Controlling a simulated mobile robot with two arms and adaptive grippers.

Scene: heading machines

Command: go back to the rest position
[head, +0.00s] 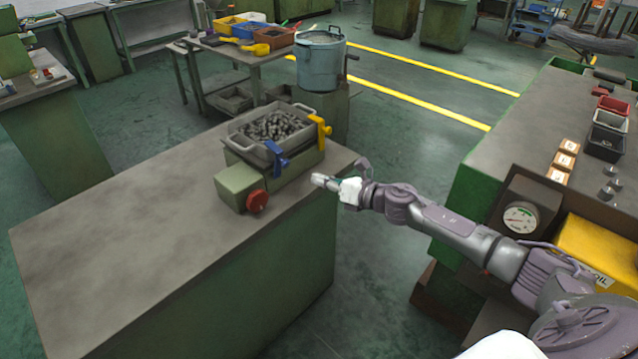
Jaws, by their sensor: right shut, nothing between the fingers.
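My right gripper (322,181) is at the end of my right arm, which comes in from the lower right. It is shut and empty, over or near the right edge of a workbench (120,245). A green box with a red knob (256,201) is to its left, apart from it. Behind that box, a metal tray (243,146) full of small metal parts sits on a green base. A blue handle (276,158) and a yellow handle (320,125) are at the tray's side. My left gripper is not in view.
A green machine (475,190) with a pressure gauge (520,218), a yellow oil container (597,250) and small bins (607,130) stands at the right. A metal pot (320,60) and a side table (225,50) are behind. Open floor (400,110) lies between bench and machine.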

